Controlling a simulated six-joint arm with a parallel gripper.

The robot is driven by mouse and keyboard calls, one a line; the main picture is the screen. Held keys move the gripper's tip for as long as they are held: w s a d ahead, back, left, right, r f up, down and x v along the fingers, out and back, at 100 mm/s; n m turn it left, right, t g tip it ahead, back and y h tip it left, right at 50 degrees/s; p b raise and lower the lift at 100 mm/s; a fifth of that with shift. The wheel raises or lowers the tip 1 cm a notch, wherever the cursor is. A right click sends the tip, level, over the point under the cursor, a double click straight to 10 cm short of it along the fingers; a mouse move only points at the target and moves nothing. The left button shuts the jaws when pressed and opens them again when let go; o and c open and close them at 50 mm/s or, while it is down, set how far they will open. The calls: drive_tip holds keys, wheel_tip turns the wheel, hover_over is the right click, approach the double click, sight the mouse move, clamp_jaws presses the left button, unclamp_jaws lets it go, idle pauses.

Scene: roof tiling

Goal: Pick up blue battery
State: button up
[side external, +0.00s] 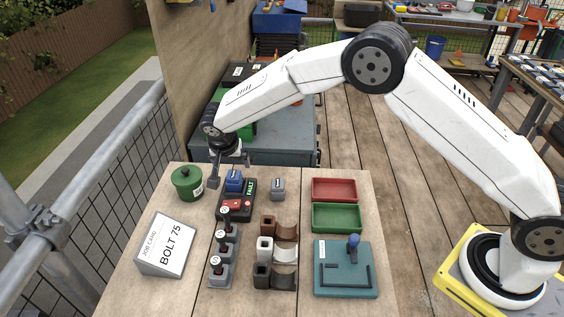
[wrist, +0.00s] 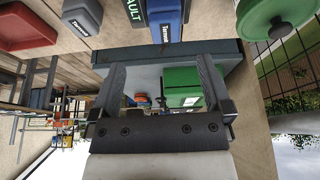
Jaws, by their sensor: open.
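The blue battery (side external: 234,180) stands upright at the back of the dark fault panel (side external: 246,200). In the wrist view the blue battery (wrist: 168,14) shows at the top edge, partly cut off. A grey battery (side external: 278,188) stands apart to its right; it also shows in the wrist view (wrist: 83,14). My gripper (side external: 230,170) is open, just behind and above the blue battery in the side view. In the wrist view my gripper (wrist: 160,68) has its fingers wide apart with nothing between them, and the blue battery lies beyond the fingertips.
A green lidded pot (side external: 187,184) stands left of the battery. Red (side external: 334,188) and green (side external: 337,217) trays lie at right, a teal board with a blue knob (side external: 354,241) in front. Upright levers (side external: 220,238) and brown, white and dark pieces stand in front.

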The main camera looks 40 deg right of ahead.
sight(233, 174)
drive_tip(key=shift+w+a+f, duration=0.25)
drive_tip(key=shift+w+a, duration=0.05)
drive_tip(key=shift+a, duration=0.05)
drive_tip(key=shift+x, duration=1.3)
drive_tip(key=shift+x, duration=2.6)
drive_tip(key=shift+d, duration=0.1)
drive_tip(key=shift+c, duration=0.2)
drive_tip(key=shift+r, duration=0.1)
clamp_jaws()
